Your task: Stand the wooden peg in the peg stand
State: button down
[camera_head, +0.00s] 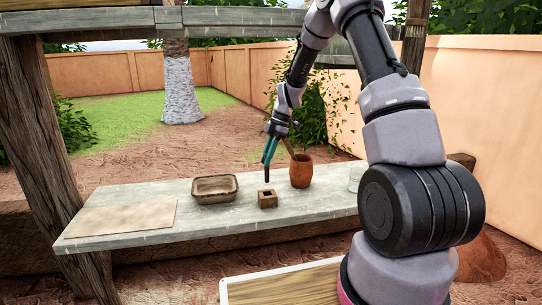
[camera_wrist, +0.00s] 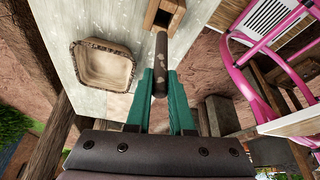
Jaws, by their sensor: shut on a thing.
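The peg stand is a small brown wooden block (camera_head: 267,199) with a dark square hole in its top, on the grey table. It also shows at the top of the wrist view (camera_wrist: 166,14). My gripper (camera_head: 268,158) has teal fingers pointing down and is above and near the stand. In the wrist view its fingers (camera_wrist: 161,88) are shut on a dark, mottled wooden peg (camera_wrist: 161,62). The peg's far end extends toward the stand. In the head view the peg's dark lower end (camera_head: 266,173) hangs below the fingers, above the stand. It appears apart from the hole.
A shallow basket-like tray (camera_head: 215,198) stands left of the stand, and a flat board (camera_head: 122,219) lies at the table's left end. A clay pot (camera_head: 301,171) stands close on the right. A glass jar (camera_head: 355,178) is farther right. The grey table (camera_head: 190,228) is clear in front.

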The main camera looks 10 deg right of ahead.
aim_at(267, 181)
jog(key=shift+f, duration=4.05)
jog(key=c, duration=0.7)
grip_release()
jog(key=v, duration=1)
jog(key=shift+d+r, duration=0.2)
jog(key=shift+r, duration=0.15)
jog(key=shift+a, duration=0.1)
